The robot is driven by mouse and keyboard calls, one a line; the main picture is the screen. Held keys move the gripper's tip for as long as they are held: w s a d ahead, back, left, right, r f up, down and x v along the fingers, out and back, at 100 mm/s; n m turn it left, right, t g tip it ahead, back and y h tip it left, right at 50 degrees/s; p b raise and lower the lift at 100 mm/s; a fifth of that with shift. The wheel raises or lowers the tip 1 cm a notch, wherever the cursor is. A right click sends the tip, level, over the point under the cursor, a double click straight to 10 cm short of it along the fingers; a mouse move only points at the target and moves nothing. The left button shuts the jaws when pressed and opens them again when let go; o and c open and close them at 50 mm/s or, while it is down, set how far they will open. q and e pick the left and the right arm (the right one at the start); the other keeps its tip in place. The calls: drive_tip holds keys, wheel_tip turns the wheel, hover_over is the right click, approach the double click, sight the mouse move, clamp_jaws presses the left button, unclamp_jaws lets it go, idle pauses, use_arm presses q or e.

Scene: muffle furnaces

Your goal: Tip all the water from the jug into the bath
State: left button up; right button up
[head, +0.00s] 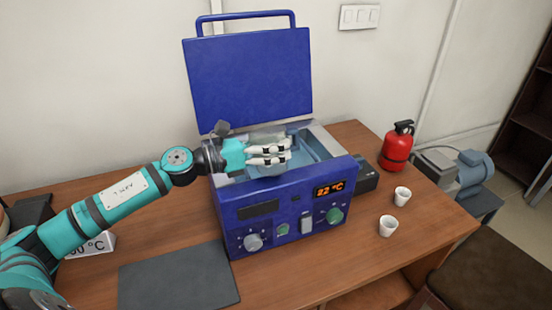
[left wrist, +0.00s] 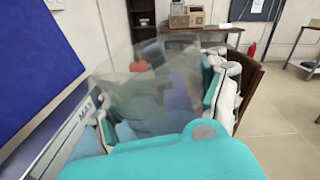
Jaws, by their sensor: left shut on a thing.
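The blue water bath (head: 285,206) stands on the table with its lid (head: 250,75) raised and its basin open. Its display reads 22 °C. My left gripper (head: 287,150) is over the basin opening, shut on the clear jug (head: 264,137). In the left wrist view the see-through jug (left wrist: 150,88) shows large in front of the gripper, looking tilted, with the bath's MAX mark (left wrist: 84,112) to its left. I cannot tell how much water is in the jug. My right gripper is not in view.
A grey-blue pump (head: 460,170) is farther right.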

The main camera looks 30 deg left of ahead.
use_arm(q)
drive_tip(key=shift+f+m+b, duration=0.2)
drive_tip(key=shift+m+b, duration=0.25)
drive_tip(key=shift+m, duration=0.05)
drive_tip(key=shift+w+r, duration=0.1)
drive_tip(key=shift+r, duration=0.05)
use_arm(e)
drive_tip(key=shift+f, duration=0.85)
use_arm(q)
drive_tip(key=shift+a, duration=0.1)
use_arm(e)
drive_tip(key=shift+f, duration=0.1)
use_arm(q)
drive_tip(key=shift+f+m+b, duration=0.3)
drive_tip(key=shift+m+b, duration=0.2)
drive_tip(key=shift+b, duration=0.35)
drive_tip(key=shift+w+a+m+b, duration=0.15)
drive_tip(key=shift+m+b, duration=0.25)
drive_tip(key=shift+b, duration=0.2)
drive_tip(key=shift+r, duration=0.1)
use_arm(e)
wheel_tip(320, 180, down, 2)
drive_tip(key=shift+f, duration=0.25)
